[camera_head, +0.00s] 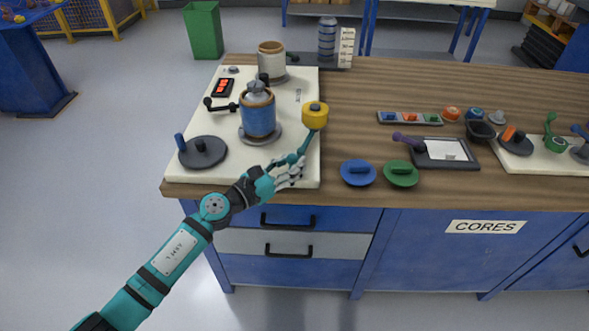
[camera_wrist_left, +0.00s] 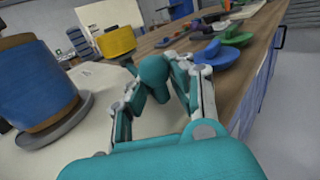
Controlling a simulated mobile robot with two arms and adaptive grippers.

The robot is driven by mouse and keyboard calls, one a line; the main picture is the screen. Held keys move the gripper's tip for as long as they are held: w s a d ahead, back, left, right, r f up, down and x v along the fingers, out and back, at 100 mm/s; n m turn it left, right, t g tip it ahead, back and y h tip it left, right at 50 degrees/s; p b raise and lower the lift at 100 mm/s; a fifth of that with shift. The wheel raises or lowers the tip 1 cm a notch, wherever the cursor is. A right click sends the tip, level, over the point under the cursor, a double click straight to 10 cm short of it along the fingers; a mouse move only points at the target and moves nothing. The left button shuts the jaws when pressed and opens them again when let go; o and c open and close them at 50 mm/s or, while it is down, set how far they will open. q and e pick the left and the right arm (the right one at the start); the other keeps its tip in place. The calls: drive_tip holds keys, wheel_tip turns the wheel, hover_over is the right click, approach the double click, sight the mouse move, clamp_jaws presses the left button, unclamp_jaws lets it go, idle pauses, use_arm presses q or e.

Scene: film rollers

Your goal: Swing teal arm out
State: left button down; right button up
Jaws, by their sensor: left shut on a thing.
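The teal arm (camera_head: 307,141) is a short lever at the right edge of the white machine plate (camera_head: 222,166), with a yellow roller (camera_head: 315,115) at its far end. My left gripper (camera_head: 291,170) is shut on the near end of the teal arm. In the left wrist view the rounded teal end (camera_wrist_left: 155,72) sits between the two fingers (camera_wrist_left: 160,90), and the yellow roller (camera_wrist_left: 116,42) shows beyond it. A blue film roll (camera_head: 257,116) stands on a round base on the plate, left of the arm. My right gripper is not in view.
A dark disc with a blue peg (camera_head: 203,152) and a black lever (camera_head: 220,106) are on the plate. A blue lid (camera_head: 358,172) and a green lid (camera_head: 401,173) lie on the wood right of my gripper. The wooden bench top (camera_head: 350,120) between is mostly clear.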

use_arm(q)
drive_tip(key=shift+s+f+g, duration=0.15)
drive_tip(key=shift+f+g, duration=0.05)
drive_tip(key=shift+g, duration=0.1)
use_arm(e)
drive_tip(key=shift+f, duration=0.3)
use_arm(q)
drive_tip(key=c, duration=1.1)
unclamp_jaws()
drive_tip(key=shift+o, duration=0.3)
drive_tip(key=shift+a, duration=0.15)
drive_tip(key=shift+r, duration=0.1)
drive_tip(key=v, duration=1.2)
drive_tip(key=shift+f, duration=0.2)
